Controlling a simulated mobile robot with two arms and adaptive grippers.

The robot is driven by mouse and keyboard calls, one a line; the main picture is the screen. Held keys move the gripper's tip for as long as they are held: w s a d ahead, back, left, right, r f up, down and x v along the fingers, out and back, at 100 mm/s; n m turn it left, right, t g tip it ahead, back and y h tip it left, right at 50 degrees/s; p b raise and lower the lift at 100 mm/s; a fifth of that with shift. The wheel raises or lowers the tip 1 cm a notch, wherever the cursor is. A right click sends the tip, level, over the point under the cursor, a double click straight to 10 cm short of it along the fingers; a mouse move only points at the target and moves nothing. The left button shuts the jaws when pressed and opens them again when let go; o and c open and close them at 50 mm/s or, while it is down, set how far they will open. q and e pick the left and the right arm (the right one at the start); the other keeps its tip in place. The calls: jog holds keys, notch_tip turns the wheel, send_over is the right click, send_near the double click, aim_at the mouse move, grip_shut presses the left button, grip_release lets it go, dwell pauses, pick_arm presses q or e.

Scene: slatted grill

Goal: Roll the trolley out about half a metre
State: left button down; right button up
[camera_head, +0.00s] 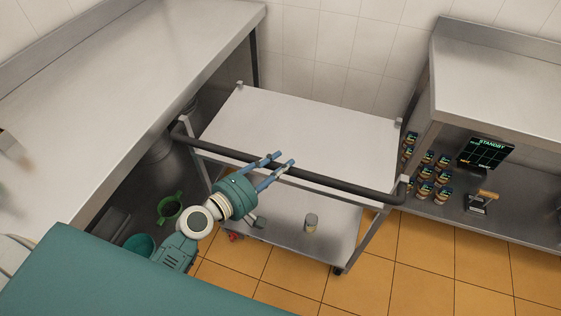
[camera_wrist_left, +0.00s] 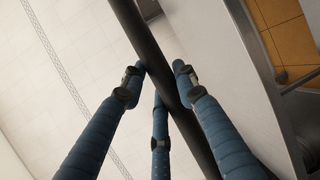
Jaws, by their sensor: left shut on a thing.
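The trolley (camera_head: 300,118) is a steel cart with a bare, pale top shelf and a lower shelf (camera_head: 290,222). It stands between two steel counters. Its dark handle bar (camera_head: 345,188) runs along the near side. My left gripper (camera_head: 277,164) is at the middle of the bar, with its blue fingers around it. In the left wrist view, the fingers (camera_wrist_left: 160,75) sit on both sides of the dark bar (camera_wrist_left: 150,50), shut on it. My right gripper is not in view.
Open orange floor tiles (camera_head: 400,275) lie in front and to the right. A long counter (camera_head: 110,90) flanks the left, and another counter (camera_head: 500,90) the right, with jars and a standby screen (camera_head: 485,152) below it.

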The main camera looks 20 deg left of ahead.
pick_arm(q)
jog(key=shift+s+a+f, duration=0.1)
jog(key=shift+s+a, duration=0.05)
jog(key=shift+s, duration=0.05)
jog(key=c, duration=1.3)
grip_release()
jog(key=shift+s, duration=0.1)
jog(key=v, duration=1.1)
jog(key=shift+s+a+r, duration=0.2)
jog(key=shift+s+r, duration=0.05)
jog(key=shift+s, duration=0.1)
